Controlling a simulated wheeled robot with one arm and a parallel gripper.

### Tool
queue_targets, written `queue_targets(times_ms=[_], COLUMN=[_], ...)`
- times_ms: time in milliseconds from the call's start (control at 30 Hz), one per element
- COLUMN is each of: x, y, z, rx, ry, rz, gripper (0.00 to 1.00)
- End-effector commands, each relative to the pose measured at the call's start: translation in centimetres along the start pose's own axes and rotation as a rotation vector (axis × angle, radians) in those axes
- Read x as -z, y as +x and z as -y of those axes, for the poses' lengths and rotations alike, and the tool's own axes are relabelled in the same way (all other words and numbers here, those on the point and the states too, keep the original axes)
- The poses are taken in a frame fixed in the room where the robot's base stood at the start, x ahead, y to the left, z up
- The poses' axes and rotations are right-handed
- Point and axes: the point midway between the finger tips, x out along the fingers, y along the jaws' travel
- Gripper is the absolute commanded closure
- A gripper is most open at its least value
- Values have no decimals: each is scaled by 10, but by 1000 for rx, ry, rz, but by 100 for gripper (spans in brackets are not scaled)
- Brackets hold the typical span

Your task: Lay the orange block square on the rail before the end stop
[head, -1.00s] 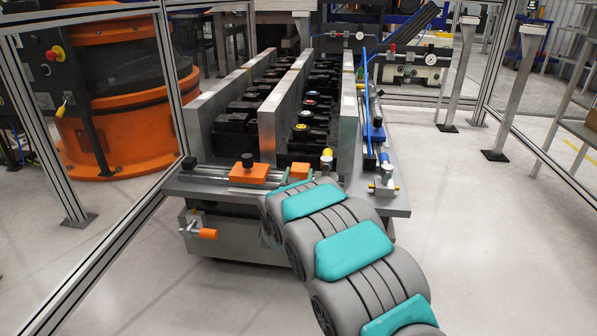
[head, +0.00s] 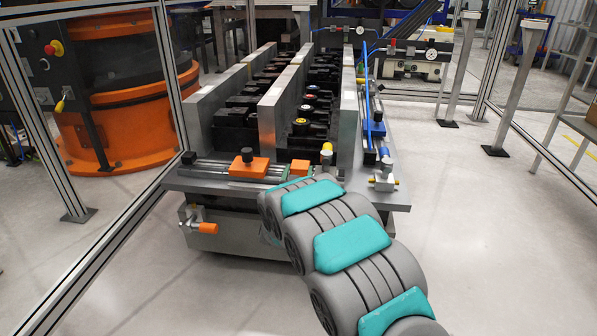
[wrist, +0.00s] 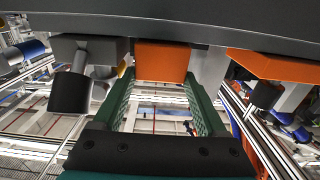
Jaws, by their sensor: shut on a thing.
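In the wrist view an orange block (wrist: 162,60) sits between the two green fingers of my gripper (wrist: 163,88), which is shut on it. The block's upper edge in that view lies against a dark grey plate; I cannot tell whether it touches the rail. In the head view my gripper (head: 287,182) is at the front edge of the fixture, right of an orange piece with a black knob (head: 248,171) on the rail (head: 212,167). I cannot tell for certain which part is the end stop.
The knobbed orange piece also shows at right in the wrist view (wrist: 275,65). A grey piece with a black knob (wrist: 70,92) is at left there. Tall grey plates (head: 285,100) rise behind the rail.

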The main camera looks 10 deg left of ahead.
Motion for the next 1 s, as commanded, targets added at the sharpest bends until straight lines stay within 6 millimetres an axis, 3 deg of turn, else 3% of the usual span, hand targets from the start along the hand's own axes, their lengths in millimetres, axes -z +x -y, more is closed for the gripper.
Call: queue_targets(times_ms=[133, 167, 367, 700, 1000], x=[-2, -1, -2, -2, -3], y=[0, 0, 0, -5, -46], z=[0, 0, 0, 0, 1], rx=[0, 0, 0, 1, 3], ry=[0, 1, 0, 0, -2], rz=[-2, -2, -2, 0, 2], gripper=[100, 23, 1, 0, 0])
